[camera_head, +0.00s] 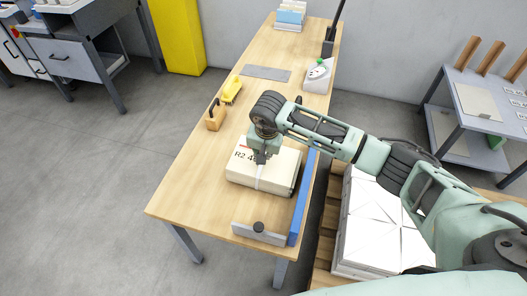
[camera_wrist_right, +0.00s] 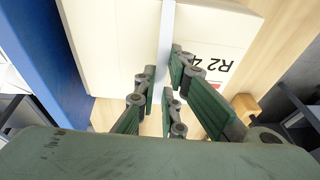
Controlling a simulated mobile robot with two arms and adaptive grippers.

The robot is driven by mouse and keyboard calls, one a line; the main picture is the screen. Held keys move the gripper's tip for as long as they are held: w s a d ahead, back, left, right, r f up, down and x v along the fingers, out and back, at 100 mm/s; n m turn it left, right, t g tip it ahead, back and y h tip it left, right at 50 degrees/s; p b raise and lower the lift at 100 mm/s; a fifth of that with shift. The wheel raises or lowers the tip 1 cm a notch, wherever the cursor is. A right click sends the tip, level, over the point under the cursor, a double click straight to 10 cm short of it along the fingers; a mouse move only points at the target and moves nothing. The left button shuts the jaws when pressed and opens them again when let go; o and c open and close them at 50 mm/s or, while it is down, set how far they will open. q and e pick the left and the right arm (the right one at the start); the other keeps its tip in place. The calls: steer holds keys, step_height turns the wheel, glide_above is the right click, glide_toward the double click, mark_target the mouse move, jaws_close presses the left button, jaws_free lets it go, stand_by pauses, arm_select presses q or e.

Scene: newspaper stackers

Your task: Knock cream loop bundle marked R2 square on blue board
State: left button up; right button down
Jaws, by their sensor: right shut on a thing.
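The cream bundle (camera_head: 245,173), marked "R2 4" with the rest hidden, lies flat on the wooden table. A pale strap (camera_wrist_right: 167,25) loops around its middle. My right gripper (camera_head: 260,158) is over the bundle, pointing down, shut on the strap; its fingers flank the strap in the right wrist view (camera_wrist_right: 163,64). The blue board (camera_head: 299,212) stands upright along the table's right edge, beside the bundle's right side. It also shows in the wrist view (camera_wrist_right: 35,60), close to the bundle; I cannot tell whether they touch. My left gripper is out of view.
A grey plate with a dark knob (camera_head: 258,234) stands at the near end. A wooden block with a handle (camera_head: 215,118), a yellow tool (camera_head: 231,91), a grey mat (camera_head: 265,73) and a white device (camera_head: 318,75) lie farther back. White stacks (camera_head: 372,225) sit right of the table. The table's left front is clear.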

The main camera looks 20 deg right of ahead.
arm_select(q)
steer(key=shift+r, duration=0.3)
arm_select(e)
steer(key=shift+s+d+r, duration=0.1)
steer(key=shift+s+d, duration=0.3)
steer(key=shift+d, duration=0.25)
steer(key=shift+s+d, duration=0.35)
steer(key=shift+d, duration=0.25)
stand_by(0.7)
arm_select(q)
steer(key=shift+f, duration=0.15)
arm_select(e)
steer(key=shift+a, duration=0.1)
